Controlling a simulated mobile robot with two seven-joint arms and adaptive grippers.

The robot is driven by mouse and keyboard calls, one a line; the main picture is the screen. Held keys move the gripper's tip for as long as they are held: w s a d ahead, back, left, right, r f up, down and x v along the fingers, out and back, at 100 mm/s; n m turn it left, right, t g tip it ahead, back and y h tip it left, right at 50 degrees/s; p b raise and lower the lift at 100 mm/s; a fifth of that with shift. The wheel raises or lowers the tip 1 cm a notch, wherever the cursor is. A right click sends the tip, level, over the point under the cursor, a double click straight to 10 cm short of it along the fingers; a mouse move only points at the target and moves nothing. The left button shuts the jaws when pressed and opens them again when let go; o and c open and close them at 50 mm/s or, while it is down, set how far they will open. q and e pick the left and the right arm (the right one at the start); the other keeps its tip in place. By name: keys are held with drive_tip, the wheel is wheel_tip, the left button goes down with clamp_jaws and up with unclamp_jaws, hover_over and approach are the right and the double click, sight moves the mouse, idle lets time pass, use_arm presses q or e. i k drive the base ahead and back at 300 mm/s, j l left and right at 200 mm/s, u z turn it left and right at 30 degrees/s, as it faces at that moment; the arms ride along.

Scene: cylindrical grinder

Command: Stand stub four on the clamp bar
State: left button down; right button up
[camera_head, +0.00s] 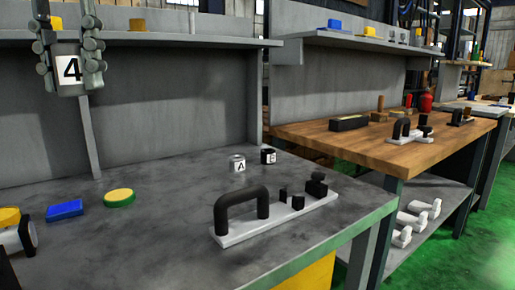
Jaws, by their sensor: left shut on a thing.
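My left gripper (70,82) is at the upper left, pointing down. It is shut on stub four (68,64), a pale piece with a black "4" on its white face. The stub is held upright, high above the bench and in front of the back panel. What I take as the clamp bar (280,217) lies on the grey bench at right of centre, well away from the gripper. It is a white plate with a black arched handle and several small black blocks.
Two small labelled cylinders, one grey marked "A" (237,163) and one black (268,156), stand behind the plate. A blue block (65,210) and a yellow-green disc (119,198) lie at left. A shelf (190,40) overhangs the back. The front middle bench is clear.

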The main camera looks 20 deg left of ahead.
sight(295, 202)
drive_tip(key=k+l, duration=0.75)
drive_tip(key=l, duration=0.2)
